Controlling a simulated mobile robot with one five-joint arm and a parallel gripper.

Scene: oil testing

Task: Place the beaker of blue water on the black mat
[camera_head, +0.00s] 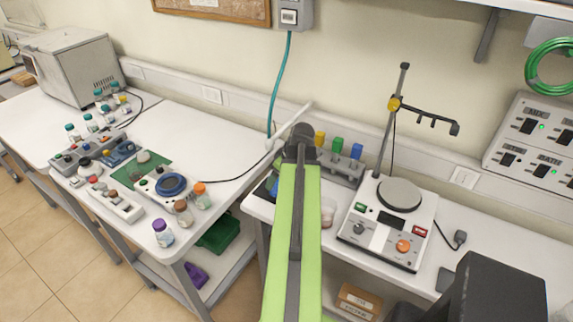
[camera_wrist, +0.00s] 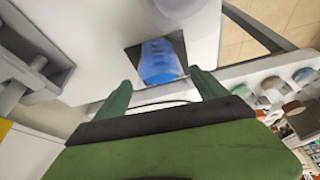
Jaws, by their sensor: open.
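The beaker of blue water (camera_wrist: 160,60) stands on the black mat (camera_wrist: 135,54) in the wrist view, with dark mat showing around it. My gripper (camera_wrist: 160,80) is open, its two green fingers apart and empty. The beaker lies just beyond the fingertips, in line with the gap between them. In the head view, a bit of blue, likely the beaker (camera_head: 273,187), and the dark mat edge (camera_head: 261,190) show left of my green arm, which hides the rest and my gripper.
A beaker with pinkish contents (camera_head: 328,212) stands right of my arm, beside a hotplate stirrer (camera_head: 388,225) with a stand. A rack with coloured caps (camera_head: 345,168) is behind. Bottles and devices crowd the left table (camera_head: 225,150); a gap separates the tables.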

